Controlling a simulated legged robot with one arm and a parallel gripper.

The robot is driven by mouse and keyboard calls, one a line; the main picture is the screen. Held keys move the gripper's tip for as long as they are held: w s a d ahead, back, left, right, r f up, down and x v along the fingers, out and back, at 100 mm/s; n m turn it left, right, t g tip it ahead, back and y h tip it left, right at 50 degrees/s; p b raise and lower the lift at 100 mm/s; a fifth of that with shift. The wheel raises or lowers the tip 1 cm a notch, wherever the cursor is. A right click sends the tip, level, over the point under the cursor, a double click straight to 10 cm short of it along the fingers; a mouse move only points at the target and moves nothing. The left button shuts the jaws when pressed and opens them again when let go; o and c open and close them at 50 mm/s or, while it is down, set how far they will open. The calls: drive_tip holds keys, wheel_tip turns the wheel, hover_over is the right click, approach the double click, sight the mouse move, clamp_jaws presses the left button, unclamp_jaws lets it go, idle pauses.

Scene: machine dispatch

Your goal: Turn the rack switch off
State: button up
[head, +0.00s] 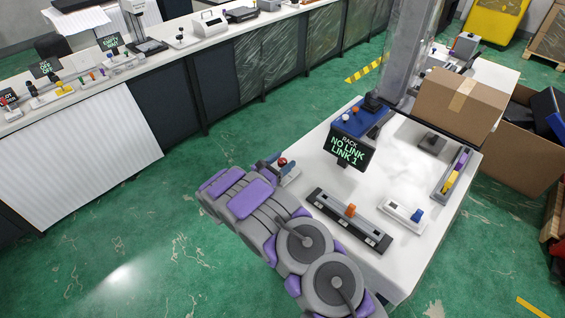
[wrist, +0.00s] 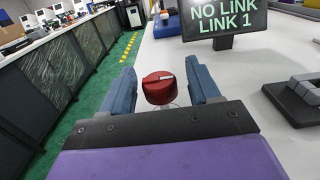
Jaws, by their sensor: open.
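A red round knob with a white mark (wrist: 158,88) stands on the white table, between the open blue fingers of my gripper (wrist: 160,66). I see a gap on each side of it, so the fingers look apart from it. In the head view the red knob (head: 283,161) shows at the table's left edge, with my gripper (head: 274,158) at it. A dark display (head: 349,147) behind it reads "RACK NO LINK LINK 1"; it also shows in the wrist view (wrist: 224,20). No label on the knob is readable, so I cannot tell its on or off position.
The white table (head: 400,165) also carries a slider with an orange handle (head: 350,211), a small blue-knobbed box (head: 404,215) and a blue panel (head: 355,120). A cardboard box (head: 459,103) stands at the right. A long counter (head: 190,45) runs along the left; green floor lies between.

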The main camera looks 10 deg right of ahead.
drive_tip(key=shift+w+d, duration=0.15)
drive_tip(key=shift+w, duration=0.05)
drive_tip(key=shift+a, duration=0.2)
drive_tip(key=shift+c, duration=0.3)
drive_tip(key=shift+d, duration=0.15)
drive_tip(key=c, duration=0.9)
